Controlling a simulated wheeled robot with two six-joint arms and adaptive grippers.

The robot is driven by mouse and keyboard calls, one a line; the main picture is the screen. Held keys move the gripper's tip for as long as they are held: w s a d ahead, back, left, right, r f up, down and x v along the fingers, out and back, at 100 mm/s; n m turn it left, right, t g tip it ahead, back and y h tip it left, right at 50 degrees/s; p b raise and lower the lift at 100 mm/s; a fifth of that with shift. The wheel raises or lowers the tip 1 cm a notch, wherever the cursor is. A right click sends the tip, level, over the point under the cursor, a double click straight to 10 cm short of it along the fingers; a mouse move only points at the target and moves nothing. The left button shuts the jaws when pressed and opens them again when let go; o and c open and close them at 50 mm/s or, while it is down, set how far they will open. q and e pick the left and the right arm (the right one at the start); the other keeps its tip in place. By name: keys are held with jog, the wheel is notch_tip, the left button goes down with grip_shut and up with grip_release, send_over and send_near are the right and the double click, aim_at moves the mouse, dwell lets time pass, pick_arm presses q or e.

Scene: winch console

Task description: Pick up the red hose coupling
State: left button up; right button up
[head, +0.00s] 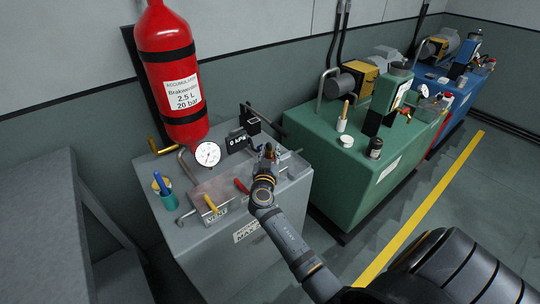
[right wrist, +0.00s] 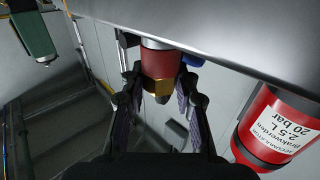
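The red hose coupling (right wrist: 158,64) shows in the right wrist view, with a brass hex nut and a grey tip at its end. It sits at the edge of a grey surface. My right gripper (right wrist: 158,82) has one finger on each side of it, and narrow gaps seem to remain between the fingers and the coupling. In the head view my right gripper (head: 268,157) is over the right back part of the grey console (head: 255,209), and hides the coupling there. My left gripper is not in view.
A red accumulator bottle (head: 176,75) and a pressure gauge (head: 208,154) stand left of my right gripper. A green machine (head: 325,160) stands to the right.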

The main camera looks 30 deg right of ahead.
jog(key=shift+c, duration=0.8)
jog(key=shift+r, duration=0.15)
jog(key=shift+r, duration=0.25)
notch_tip(320, 180, up, 30)
jog(key=p, duration=0.5)
jog(key=shift+r, duration=0.15)
